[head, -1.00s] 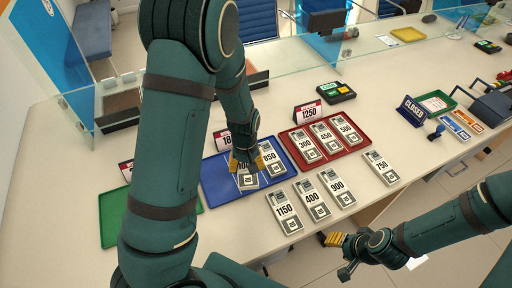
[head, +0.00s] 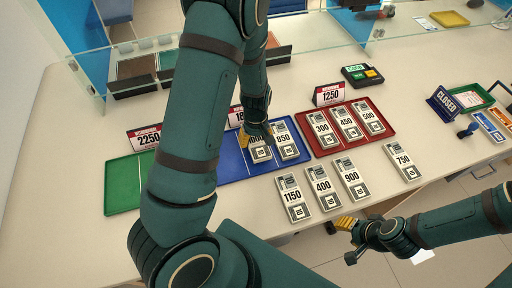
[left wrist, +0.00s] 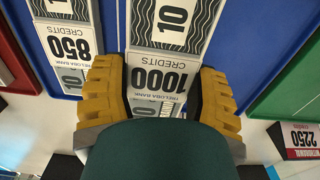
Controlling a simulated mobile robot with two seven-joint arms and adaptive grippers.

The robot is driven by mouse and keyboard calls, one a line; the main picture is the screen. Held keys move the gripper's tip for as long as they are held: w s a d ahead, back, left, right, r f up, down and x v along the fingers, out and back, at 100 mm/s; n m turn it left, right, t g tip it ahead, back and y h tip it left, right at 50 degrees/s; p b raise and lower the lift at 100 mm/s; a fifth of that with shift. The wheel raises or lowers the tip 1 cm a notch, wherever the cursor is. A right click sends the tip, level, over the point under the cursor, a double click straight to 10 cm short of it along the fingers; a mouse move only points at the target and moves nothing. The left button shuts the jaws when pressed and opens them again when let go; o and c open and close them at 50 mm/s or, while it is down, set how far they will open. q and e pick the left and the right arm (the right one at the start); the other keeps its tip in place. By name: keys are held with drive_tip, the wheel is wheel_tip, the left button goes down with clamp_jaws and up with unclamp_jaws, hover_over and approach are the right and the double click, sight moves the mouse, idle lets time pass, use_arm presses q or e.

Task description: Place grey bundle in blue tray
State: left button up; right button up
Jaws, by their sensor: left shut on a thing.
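The blue tray (head: 236,170) stands in the middle of the counter, partly hidden by my left arm. The grey bundle marked 850 (head: 284,140) lies in it, towards its right side. My left gripper (head: 257,138) is shut on the grey bundle marked 1000 (head: 260,154), beside the 850 bundle and over the blue tray. In the left wrist view the yellow fingers (left wrist: 164,92) flank the 1000 bundle's label (left wrist: 160,78). Whether it touches the tray floor is unclear. My right gripper (head: 346,223) hangs off the counter's front edge; its finger gap is unclear.
A red tray (head: 318,146) holds bundles 300, 450 and 500. A green tray (head: 122,186) is at left, partly behind my arm. Bundles 1150 (head: 293,198), 400 (head: 323,188), 900 (head: 352,178) and 750 (head: 403,161) lie in front. A glass screen (head: 130,62) runs behind.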

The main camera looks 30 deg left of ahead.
sight(256, 145)
use_arm(q)
drive_tip(key=shift+f+b, duration=1.4)
drive_tip(key=shift+f, duration=0.3)
drive_tip(key=shift+f, duration=0.2)
drive_tip(key=o, duration=1.1)
drive_tip(key=shift+o, duration=0.2)
drive_tip(key=shift+r, duration=0.1)
